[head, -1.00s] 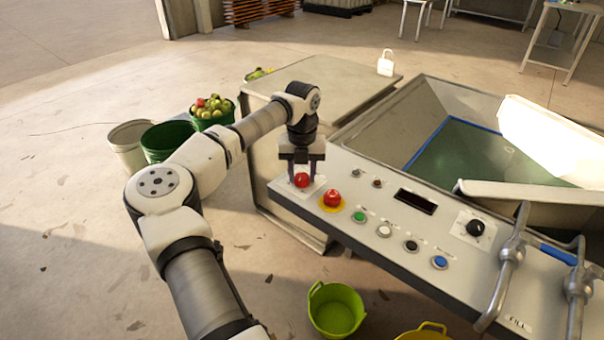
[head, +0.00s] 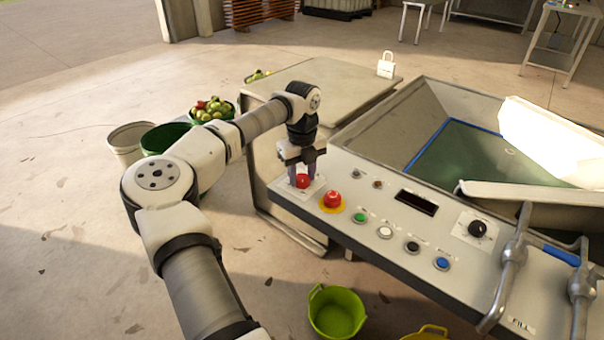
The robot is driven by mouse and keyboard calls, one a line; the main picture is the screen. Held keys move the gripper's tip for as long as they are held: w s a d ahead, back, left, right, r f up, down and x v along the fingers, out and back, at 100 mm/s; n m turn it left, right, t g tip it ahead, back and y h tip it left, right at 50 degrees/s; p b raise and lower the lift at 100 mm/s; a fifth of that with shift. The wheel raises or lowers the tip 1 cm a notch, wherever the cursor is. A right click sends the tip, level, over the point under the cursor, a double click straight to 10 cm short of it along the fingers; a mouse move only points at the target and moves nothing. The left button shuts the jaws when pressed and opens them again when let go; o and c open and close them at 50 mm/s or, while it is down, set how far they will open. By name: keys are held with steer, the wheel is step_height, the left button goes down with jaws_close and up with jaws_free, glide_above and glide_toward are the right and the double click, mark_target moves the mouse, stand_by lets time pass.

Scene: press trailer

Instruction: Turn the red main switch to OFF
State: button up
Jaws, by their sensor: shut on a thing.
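The red main switch (head: 302,181) sits on a pale plate at the left end of the grey control panel (head: 375,262). My gripper (head: 304,178) points down over it, with its fingers on either side of the red knob, shut on it. The gripper is turned about its upright axis, at a slant to the panel. The fingers partly hide the knob, and I cannot read its position or the plate's labels.
A red mushroom button (head: 332,200) on a yellow ring is close to the right of the switch. Green (head: 360,217), white, black and blue buttons follow along the panel. Metal lever handles (head: 512,255) stand at the right. A green tub (head: 336,311) is on the floor in front.

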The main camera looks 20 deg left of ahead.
mark_target(302, 177)
stand_by(0.3)
steer(key=o, duration=1)
steer(key=shift+r, duration=0.15)
step_height(302, 177, up, 14)
steer(key=shift+f+b, duration=0.2)
steer(key=shift+b, duration=0.25)
